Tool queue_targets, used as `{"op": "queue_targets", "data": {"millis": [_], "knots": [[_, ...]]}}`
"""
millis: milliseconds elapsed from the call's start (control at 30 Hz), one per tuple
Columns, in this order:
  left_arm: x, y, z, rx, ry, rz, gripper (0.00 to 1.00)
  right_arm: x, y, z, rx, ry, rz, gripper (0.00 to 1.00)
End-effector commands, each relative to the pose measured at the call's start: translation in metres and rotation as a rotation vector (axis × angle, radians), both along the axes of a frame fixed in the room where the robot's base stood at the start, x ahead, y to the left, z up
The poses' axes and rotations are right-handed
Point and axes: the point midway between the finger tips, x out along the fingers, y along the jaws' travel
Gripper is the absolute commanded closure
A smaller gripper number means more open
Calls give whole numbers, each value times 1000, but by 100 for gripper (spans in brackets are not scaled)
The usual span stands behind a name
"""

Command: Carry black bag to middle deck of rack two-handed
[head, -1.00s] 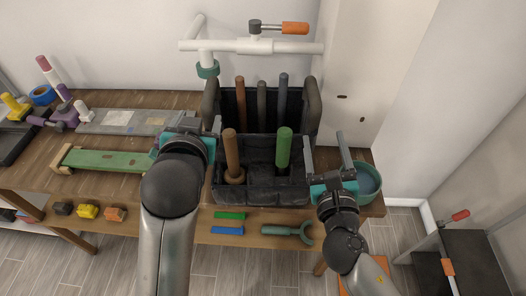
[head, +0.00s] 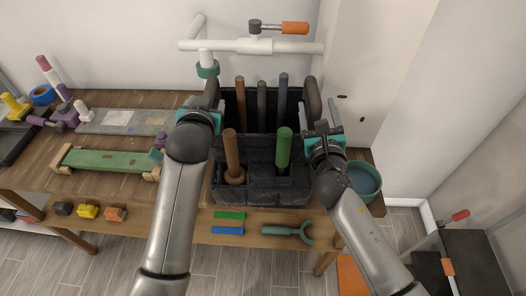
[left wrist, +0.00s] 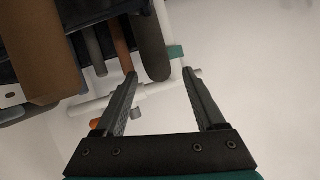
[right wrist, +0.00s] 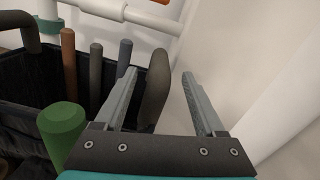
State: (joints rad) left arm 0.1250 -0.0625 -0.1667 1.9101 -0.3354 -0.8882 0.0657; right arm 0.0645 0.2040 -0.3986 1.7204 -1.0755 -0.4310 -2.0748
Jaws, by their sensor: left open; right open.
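The black bag (head: 262,185) stands upright on the wooden workbench with several tool handles sticking up out of it. Its dark padded grips rise at the left and right sides. My right gripper (head: 318,130) is open at the bag's right side. In the right wrist view the right bag grip (right wrist: 154,88) stands between the open fingers (right wrist: 160,85), with no clear contact. My left gripper (head: 204,108) is at the bag's left side. In the left wrist view its fingers (left wrist: 160,82) are open and the left bag grip (left wrist: 150,48) shows near them. The rack is not clearly identifiable.
A teal bowl (head: 364,182) sits right of the bag, close to my right arm. A white pipe with an orange-handled valve (head: 285,46) runs behind it. A green board (head: 105,160) lies to the left. A dark unit (head: 465,268) stands low at the right.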

Motion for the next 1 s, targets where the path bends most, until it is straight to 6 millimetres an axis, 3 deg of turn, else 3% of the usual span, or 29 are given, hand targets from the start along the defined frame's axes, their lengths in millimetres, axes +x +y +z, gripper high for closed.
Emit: {"op": "queue_targets", "data": {"millis": [300,800,1000], "knots": [[33,3,-13,0,1,0,28,36,0,0,1,0,-2,28],[41,4,-17,-1,0,0,28,44,0,0,1,0,0,28],[41,4,-17,0,0,0,48,44,0,0,1,0,0,48]]}}
